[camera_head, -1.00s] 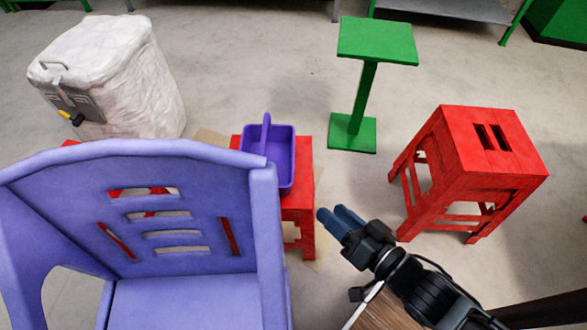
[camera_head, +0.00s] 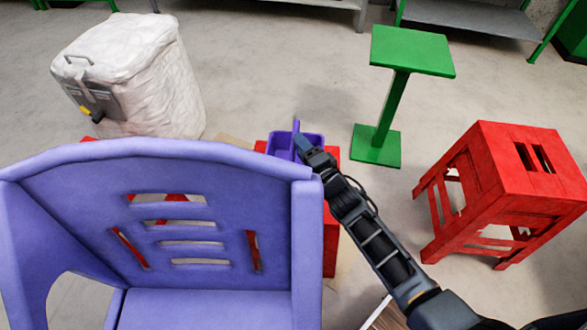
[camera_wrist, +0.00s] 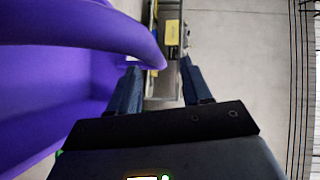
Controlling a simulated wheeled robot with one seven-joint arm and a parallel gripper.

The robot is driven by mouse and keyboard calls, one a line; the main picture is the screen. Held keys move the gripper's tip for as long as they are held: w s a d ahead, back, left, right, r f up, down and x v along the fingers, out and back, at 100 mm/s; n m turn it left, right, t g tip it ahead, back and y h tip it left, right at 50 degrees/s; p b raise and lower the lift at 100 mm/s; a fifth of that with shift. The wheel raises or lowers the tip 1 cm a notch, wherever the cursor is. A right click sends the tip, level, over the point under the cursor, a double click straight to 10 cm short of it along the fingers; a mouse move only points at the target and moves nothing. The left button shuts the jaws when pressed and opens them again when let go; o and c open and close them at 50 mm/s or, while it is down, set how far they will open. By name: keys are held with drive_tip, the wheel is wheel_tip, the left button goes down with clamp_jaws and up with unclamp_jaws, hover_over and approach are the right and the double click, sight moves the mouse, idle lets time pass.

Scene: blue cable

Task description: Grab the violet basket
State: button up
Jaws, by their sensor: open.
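The violet basket (camera_head: 281,143) stands on a red stool (camera_head: 330,240) behind the chair back, its handle upright. My gripper (camera_head: 306,148) is at the basket's right side in the head view and hides part of it. In the wrist view, the basket's body (camera_wrist: 35,105) fills the left side. Its curved handle (camera_wrist: 90,32) reaches from the left to the gap between the fingertips. There my gripper (camera_wrist: 161,82) is open, its two dark blue fingers apart. I cannot tell whether a finger touches the handle.
A violet-blue chair (camera_head: 100,185) stands in front, its back close to the basket and my arm. Another red stool (camera_head: 520,190) is at the right. A green stand (camera_head: 412,50) and a white wrapped bin (camera_head: 150,70) stand behind.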

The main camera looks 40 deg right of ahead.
drive_tip(key=x, duration=0.1)
drive_tip(key=b+x, duration=0.1)
drive_tip(key=x, duration=0.1)
drive_tip(key=shift+w+d+f, duration=0.1)
drive_tip(key=shift+w+f, duration=0.2)
drive_tip(key=shift+f, duration=0.05)
drive_tip(key=shift+w+d, duration=0.1)
drive_tip(key=shift+w, duration=0.4)
drive_tip(key=shift+c, duration=0.3)
clamp_jaws()
